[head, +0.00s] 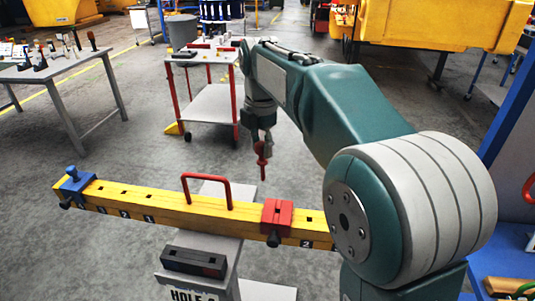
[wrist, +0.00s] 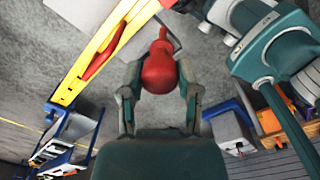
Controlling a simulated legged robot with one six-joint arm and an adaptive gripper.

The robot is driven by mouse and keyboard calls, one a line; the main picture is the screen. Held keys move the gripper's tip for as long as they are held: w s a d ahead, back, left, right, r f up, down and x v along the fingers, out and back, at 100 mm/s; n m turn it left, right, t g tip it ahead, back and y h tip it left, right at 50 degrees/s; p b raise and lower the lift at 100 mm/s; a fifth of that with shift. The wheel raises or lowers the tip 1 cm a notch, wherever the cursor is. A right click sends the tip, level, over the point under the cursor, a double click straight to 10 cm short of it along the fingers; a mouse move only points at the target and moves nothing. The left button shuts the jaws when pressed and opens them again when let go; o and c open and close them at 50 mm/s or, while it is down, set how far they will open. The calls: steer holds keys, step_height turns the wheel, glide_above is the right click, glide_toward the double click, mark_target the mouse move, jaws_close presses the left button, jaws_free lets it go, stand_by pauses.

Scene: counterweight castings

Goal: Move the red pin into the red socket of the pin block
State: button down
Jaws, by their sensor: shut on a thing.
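My gripper (head: 263,143) is shut on the red pin (head: 263,161), which hangs upright, shank down, beyond the yellow beam and clear of it. In the wrist view the pin's round red head (wrist: 160,72) sits between the two fingers of my gripper (wrist: 159,84). A dark block (head: 194,262) sits on the grey stand in front of the beam; it may be the pin block. A reddish patch shows near its right end, but its sockets are too small to make out. A red slider (head: 277,215) straddles the beam's right part.
The yellow beam (head: 165,205) has numbered holes, a red handle (head: 207,184) and a blue slider (head: 76,183) with a blue pin at its left end. A red-legged cart (head: 208,103) stands behind, a grey table (head: 60,66) at back left. A sign reading HOLE is partly cut off.

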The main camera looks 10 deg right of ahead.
steer(key=s+a+n, duration=0.2)
steer(key=s+a, duration=0.1)
steer(key=a, duration=0.4)
steer(key=s+a+n, duration=0.2)
steer(key=s+a, duration=0.2)
steer(key=a, duration=0.4)
steer(key=shift+s, duration=0.3)
steer(key=shift+f, duration=0.1)
step_height(320, 180, down, 23)
stand_by(3.8)
steer(key=shift+c, duration=1.2)
jaws_free()
